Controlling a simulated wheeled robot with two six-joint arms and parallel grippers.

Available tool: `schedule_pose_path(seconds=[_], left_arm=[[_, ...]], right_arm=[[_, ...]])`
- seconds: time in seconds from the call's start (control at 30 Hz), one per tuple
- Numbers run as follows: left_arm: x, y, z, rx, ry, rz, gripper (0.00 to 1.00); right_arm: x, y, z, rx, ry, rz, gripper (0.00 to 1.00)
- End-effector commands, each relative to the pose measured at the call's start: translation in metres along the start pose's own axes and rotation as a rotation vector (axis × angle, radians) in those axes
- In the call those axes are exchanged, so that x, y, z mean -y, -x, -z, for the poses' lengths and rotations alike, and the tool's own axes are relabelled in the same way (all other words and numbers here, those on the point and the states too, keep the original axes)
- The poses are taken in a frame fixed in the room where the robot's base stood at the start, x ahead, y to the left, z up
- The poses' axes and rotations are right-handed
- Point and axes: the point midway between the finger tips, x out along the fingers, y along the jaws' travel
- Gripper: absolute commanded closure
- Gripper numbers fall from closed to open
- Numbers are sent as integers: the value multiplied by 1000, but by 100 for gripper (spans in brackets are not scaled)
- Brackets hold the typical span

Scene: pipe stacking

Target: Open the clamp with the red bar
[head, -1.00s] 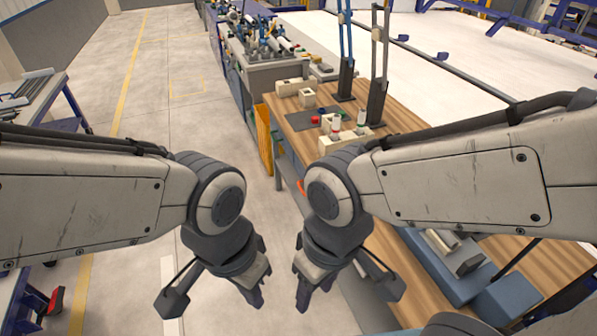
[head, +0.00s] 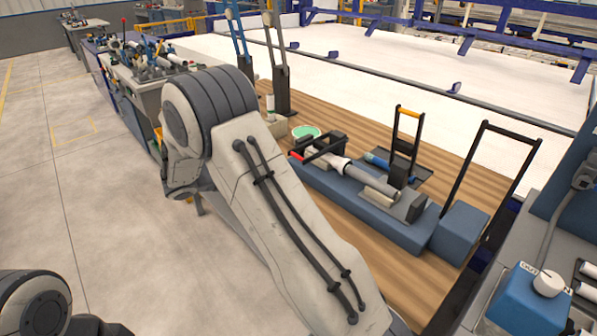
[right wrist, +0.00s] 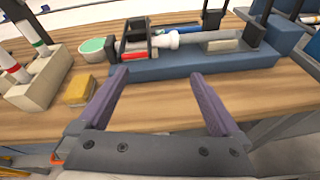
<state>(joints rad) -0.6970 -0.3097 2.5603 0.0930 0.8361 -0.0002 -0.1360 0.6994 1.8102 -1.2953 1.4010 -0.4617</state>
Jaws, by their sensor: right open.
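The clamp with the red bar (head: 297,157) sits at the left end of a blue base (head: 342,190). Its black frame lies low over a white and grey pipe (head: 372,181). In the right wrist view the red bar (right wrist: 134,56) faces me, low at the front of the black frame (right wrist: 138,36). My right gripper (right wrist: 157,78) is open and empty, its fingers pointing toward the blue base, with the red bar ahead between them and apart from them. In the head view my right forearm hides that gripper. My left gripper is out of view; only part of its arm shows.
A yellow block (right wrist: 80,91), a green-topped bowl (right wrist: 92,46) and a cream rack with tubes (right wrist: 38,80) stand left of the base. An upright black frame with an orange bar (head: 408,112) stands behind the pipe. Bare wood lies in front of the base.

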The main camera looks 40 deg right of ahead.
Motion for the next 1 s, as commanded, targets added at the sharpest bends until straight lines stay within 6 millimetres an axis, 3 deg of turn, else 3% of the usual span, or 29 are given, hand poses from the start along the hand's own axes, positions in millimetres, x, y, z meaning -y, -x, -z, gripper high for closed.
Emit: schedule_pose_path(seconds=[0.03, 0.1, 0.23, 0.47, 0.8, 1.0], left_arm=[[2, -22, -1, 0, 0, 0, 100], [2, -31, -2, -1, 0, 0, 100], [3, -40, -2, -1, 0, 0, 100], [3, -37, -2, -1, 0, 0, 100], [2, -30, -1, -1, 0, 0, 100], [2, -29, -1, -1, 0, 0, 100]], right_arm=[[-10, -28, 22, 78, 51, -15, 0], [-25, -50, 29, 165, 106, -43, 0], [-41, -71, 36, 264, 166, -76, 0], [-48, -94, 29, 297, 185, -87, 0], [-55, -153, 12, 294, 184, -88, 0], [-58, -172, 7, 293, 183, -89, 0]])
